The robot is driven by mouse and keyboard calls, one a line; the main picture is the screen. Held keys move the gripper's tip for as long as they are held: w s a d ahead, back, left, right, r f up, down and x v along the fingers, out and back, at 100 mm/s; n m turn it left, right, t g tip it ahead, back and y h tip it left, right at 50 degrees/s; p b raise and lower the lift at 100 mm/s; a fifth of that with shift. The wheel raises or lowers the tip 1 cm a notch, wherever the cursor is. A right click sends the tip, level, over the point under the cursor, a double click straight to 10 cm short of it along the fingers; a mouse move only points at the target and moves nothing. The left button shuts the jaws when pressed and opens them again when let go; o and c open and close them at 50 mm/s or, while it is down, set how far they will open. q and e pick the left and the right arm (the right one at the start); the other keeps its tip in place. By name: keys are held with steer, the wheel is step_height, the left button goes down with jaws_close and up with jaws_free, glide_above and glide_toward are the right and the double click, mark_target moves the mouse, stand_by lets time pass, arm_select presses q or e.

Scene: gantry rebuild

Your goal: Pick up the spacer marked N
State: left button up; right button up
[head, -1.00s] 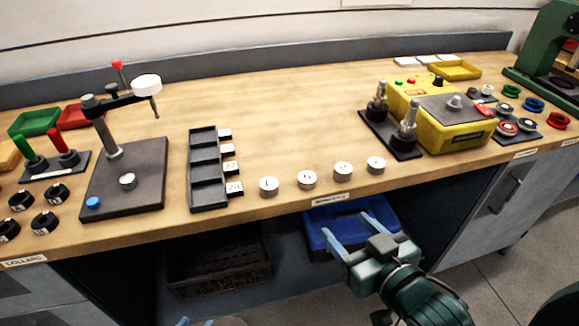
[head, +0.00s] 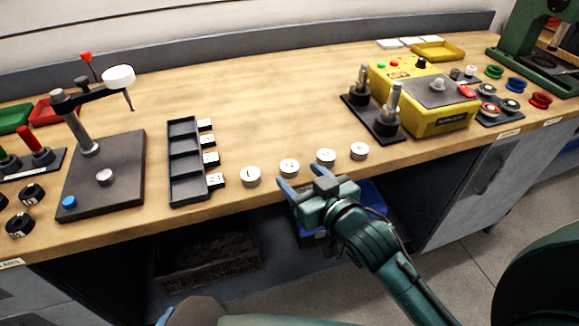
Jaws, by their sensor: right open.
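Several round silver spacers with pale, marked tops stand in a row along the front of the bench: the leftmost spacer (head: 250,177), the second spacer (head: 289,168), the third spacer (head: 325,157) and the rightmost spacer (head: 359,151). Their marks are too small to read surely, so I cannot tell which is N. My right gripper (head: 299,175) is open and empty, its blue fingers pointing toward the second spacer at the bench's front edge. I cannot tell its height or any contact. Only a blue tip of my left gripper (head: 164,317) shows at the bottom edge.
A black compartment tray (head: 184,187) with label tags stands left of the spacers. A dark base with a post and arm (head: 100,176) is further left. A black plate with two metal posts (head: 378,122) and a yellow box (head: 435,118) stand right. Bench behind the spacers is clear.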

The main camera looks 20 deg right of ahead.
mark_target(294, 171)
steer(key=x, duration=0.4)
steer(key=shift+f, duration=0.1)
steer(key=shift+c, duration=0.5)
steer(key=c, duration=1)
